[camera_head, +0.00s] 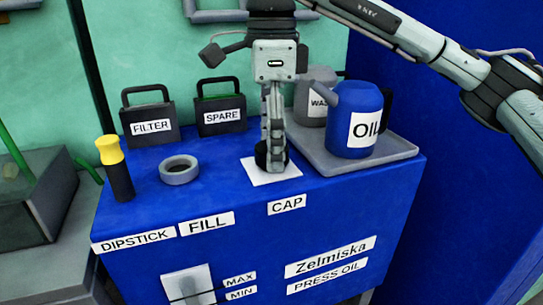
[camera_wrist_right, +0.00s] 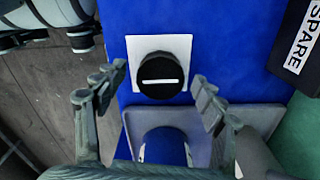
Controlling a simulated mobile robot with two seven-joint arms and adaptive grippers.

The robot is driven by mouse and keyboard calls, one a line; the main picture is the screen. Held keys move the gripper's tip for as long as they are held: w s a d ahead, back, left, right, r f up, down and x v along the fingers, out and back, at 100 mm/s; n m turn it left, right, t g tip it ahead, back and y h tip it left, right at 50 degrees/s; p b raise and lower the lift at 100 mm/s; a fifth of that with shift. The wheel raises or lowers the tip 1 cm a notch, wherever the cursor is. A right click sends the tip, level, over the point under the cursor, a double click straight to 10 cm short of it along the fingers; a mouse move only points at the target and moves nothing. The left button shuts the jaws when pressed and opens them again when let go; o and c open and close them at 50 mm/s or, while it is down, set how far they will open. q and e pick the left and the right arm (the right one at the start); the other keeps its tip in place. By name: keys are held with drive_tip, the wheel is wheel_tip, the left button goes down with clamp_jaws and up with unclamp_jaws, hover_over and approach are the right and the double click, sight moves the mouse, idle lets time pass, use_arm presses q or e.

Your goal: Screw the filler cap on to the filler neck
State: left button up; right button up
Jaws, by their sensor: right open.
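The black filler cap (camera_head: 261,156) sits on a white square pad (camera_head: 288,177) behind the CAP label. In the right wrist view the cap (camera_wrist_right: 161,68) shows from above, round with a white bar across its top. My right gripper (camera_head: 274,165) points down at the cap and hides part of it in the head view. In the right wrist view its open fingers (camera_wrist_right: 160,78) stand on either side of the cap, with gaps showing. The filler neck (camera_head: 179,162) is a grey ring on the blue top, behind the FILL label. My left gripper is not in view.
A yellow-handled dipstick (camera_head: 113,165) stands left of the neck. Boxes marked FILTER (camera_head: 150,125) and SPARE (camera_head: 222,114) stand behind. A blue OIL jug (camera_head: 353,115) and a grey WASTE jug (camera_head: 314,88) stand on a grey tray (camera_head: 390,157) at right.

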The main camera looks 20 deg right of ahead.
drive_tip(key=shift+f, duration=0.65)
drive_tip(key=c, duration=1.3)
drive_tip(key=shift+c, duration=0.2)
drive_tip(key=shift+r, duration=0.15)
